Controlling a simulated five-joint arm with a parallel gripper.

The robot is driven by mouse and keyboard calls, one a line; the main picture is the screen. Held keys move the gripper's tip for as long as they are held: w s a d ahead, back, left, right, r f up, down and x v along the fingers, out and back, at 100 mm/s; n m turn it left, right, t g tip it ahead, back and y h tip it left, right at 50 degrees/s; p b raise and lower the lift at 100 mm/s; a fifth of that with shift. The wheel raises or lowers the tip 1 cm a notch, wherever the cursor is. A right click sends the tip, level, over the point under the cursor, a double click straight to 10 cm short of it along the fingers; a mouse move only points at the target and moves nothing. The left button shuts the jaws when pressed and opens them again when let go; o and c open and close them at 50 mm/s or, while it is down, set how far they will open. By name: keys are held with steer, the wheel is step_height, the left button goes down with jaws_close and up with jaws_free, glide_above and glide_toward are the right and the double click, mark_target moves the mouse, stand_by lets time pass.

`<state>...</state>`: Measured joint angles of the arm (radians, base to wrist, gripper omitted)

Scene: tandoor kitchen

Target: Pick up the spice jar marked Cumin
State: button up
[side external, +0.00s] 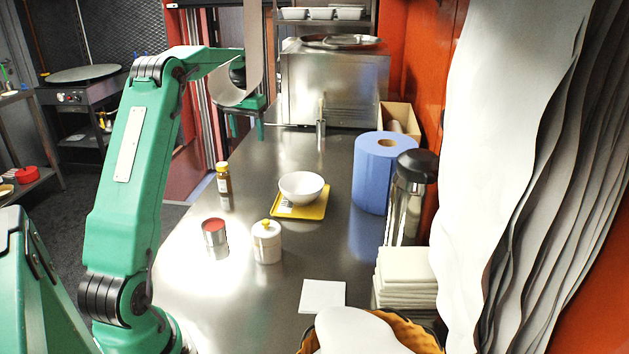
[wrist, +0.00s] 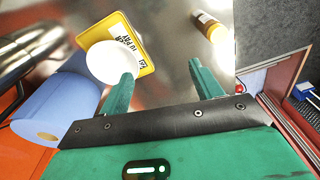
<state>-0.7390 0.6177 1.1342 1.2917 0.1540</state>
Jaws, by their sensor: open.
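A small brown jar with a yellow cap and a pale label (side external: 224,184) stands upright on the left part of the steel counter. I cannot read its label, so I cannot tell whether it says Cumin. It also shows in the wrist view (wrist: 209,26), ahead of the right finger and apart from it. My gripper (side external: 244,130) is open and empty, above the far left side of the counter, beyond the jar. In the wrist view my gripper (wrist: 161,70) has its two green fingers wide apart, with only bare steel between them.
A white bowl (side external: 301,187) sits on a yellow tray (side external: 284,211) right of the jar. Nearer stand a red-topped tin (side external: 214,232) and a white lidded pot (side external: 267,245). A blue paper roll (side external: 371,185) stands at right. Bare counter lies around the jar.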

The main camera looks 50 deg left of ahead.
steer(key=n, duration=0.2)
glide_above(222, 164)
steer(key=shift+g+h, duration=0.4)
step_height(222, 164, down, 9)
steer(key=shift+f, duration=0.1)
steer(key=shift+f, duration=1.25)
steer(key=shift+f, duration=2.55)
steer(key=shift+c, duration=0.5)
steer(key=c, duration=1.1)
